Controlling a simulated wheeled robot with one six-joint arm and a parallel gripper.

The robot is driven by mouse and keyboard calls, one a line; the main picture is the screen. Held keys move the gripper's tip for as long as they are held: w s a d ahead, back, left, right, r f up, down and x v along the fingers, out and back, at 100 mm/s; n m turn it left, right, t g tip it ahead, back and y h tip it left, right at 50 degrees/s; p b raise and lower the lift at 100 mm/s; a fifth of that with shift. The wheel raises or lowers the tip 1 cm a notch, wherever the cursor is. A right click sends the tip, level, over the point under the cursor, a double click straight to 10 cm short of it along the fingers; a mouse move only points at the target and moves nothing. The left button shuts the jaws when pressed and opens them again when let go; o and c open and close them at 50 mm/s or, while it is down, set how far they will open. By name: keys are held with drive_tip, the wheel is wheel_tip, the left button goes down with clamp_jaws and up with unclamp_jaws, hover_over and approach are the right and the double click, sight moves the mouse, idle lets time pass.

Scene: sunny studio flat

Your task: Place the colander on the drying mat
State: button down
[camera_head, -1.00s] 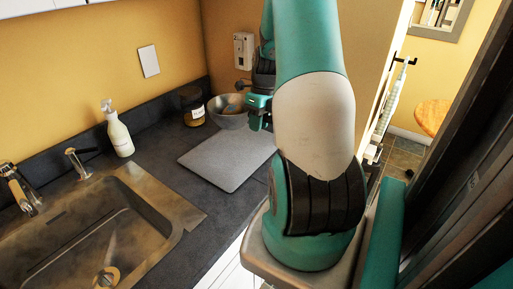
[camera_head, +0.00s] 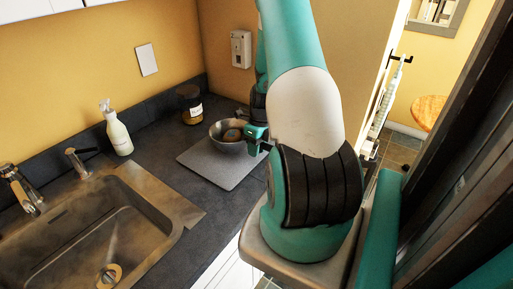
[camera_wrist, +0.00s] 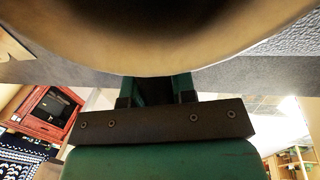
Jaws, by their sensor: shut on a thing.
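The colander (camera_head: 222,141) is a grey metal bowl with something brownish showing inside it. In the head view it is over the far part of the grey drying mat (camera_head: 228,176). I cannot tell whether its base touches the mat. My gripper (camera_head: 259,134) is shut on the colander's right side. In the wrist view the colander's curved wall (camera_wrist: 160,35) fills the top of the picture, with my gripper (camera_wrist: 155,90) right against it. The fingertips are hidden there.
A dark jar (camera_head: 190,104) stands behind the mat near the wall corner. A white soap bottle (camera_head: 118,131) stands to the left. The sink (camera_head: 120,215) with its tap (camera_head: 20,188) is at the lower left. Bare counter (camera_head: 165,150) lies between the bottle and mat.

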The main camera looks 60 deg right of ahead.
drive_tip(key=c, duration=0.9)
unclamp_jaws()
drive_tip(key=shift+c, duration=0.2)
wheel_tip(320, 180, up, 11)
drive_tip(key=d+b, duration=0.2)
drive_tip(key=b, duration=0.1)
drive_tip(key=w+a+r+n, duration=0.2)
drive_tip(key=a+r+n, duration=0.1)
drive_tip(key=a+n, duration=0.45)
drive_tip(key=w+a+r+n, duration=0.3)
drive_tip(key=a+n, duration=0.3)
drive_tip(key=a, duration=0.3)
drive_tip(key=w+a+r+n, duration=0.2)
drive_tip(key=a+r+n, duration=0.2)
drive_tip(key=a+n, duration=0.35)
drive_tip(key=s+a+r+n+y, duration=0.1)
drive_tip(key=s+a+r+n, duration=0.1)
drive_tip(key=s+a+n, duration=0.5)
drive_tip(key=s+a+r+n+y, duration=0.1)
drive_tip(key=s+a+n, duration=0.6)
drive_tip(key=a+n, duration=0.8)
drive_tip(key=shift+s+a+r+n, duration=0.2)
drive_tip(key=shift+s+r+n, duration=0.3)
drive_tip(key=shift+n, duration=0.3)
